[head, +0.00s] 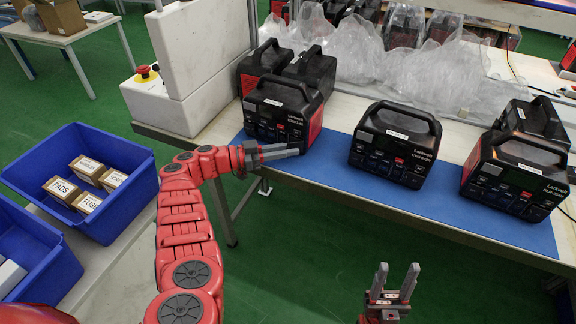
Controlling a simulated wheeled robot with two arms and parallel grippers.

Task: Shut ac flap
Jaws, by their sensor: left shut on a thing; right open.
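The left power station (283,110), black with red sides and a top handle, stands at the left of the blue mat. My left gripper (283,152) lies at its lower front edge, pointing right. Its fingers are together, shut on a small part there that they hide. The ac flap is too small to make out on the fronts. A second power station (394,146) stands mid-mat and a third (514,174) at the right. My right gripper (395,283) is open and empty at the bottom of the view, below the bench's front edge and away from the stations.
The blue mat (330,172) runs along the bench front, with bare room between the stations. More stations and clear plastic bags (365,50) stand behind. Blue bins (138,153) with small boxes are at left. A white post and emergency-stop button (144,72) stand at the bench's left end.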

